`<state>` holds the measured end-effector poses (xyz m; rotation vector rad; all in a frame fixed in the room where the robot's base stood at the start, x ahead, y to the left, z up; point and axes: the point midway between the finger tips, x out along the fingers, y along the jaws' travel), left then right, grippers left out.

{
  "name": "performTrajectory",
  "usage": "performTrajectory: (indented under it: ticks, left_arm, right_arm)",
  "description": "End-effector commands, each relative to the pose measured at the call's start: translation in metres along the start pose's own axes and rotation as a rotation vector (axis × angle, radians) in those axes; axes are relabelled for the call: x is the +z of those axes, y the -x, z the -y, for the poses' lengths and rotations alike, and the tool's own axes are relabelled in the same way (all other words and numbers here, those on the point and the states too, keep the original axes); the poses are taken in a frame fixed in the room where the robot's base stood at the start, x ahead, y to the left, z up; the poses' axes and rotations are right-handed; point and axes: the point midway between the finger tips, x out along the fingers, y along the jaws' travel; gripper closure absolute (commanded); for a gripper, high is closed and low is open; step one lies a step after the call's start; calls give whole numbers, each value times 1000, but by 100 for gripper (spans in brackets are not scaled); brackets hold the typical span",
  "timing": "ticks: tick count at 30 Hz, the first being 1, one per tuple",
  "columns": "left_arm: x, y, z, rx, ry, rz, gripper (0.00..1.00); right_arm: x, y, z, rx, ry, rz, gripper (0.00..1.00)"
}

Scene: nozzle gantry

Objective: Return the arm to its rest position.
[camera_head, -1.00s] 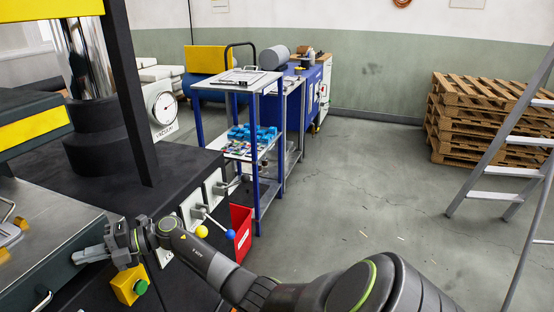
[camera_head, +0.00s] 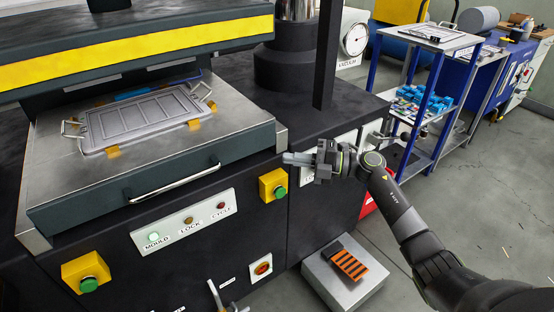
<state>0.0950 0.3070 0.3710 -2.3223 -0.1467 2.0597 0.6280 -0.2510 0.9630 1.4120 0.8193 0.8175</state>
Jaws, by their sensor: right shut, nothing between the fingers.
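My right arm comes in from the lower right. Its gripper (camera_head: 297,158) is shut and empty, pointing left in front of the dark press body, just above a green button on a yellow box (camera_head: 273,184). The fingers appear apart from the button, though the exact depth gap is hard to judge. My left gripper is not in view.
The press (camera_head: 200,30) holds a grey mould plate (camera_head: 146,118) with handles on a metal drawer (camera_head: 45,150). A panel (camera_head: 183,221) shows a lit green MOULD lamp. Another green-button box (camera_head: 87,272) sits lower left.

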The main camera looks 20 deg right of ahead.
Motion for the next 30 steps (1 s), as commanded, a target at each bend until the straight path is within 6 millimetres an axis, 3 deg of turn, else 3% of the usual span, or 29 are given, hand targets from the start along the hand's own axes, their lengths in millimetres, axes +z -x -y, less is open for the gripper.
performTrajectory:
  ticks: [10, 17, 23, 30]
  left_arm:
    - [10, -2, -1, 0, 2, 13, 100]
    - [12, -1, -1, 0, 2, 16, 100]
    - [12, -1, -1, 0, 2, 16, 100]
    - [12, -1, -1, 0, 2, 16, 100]
  right_arm:
    - [-1, 10, -1, 28, -9, 26, 100]
    - [-3, 18, -8, 234, -106, 263, 100]
    - [-3, 51, -4, 418, -279, 561, 100]
    - [-17, 110, 31, 534, -564, 933, 100]
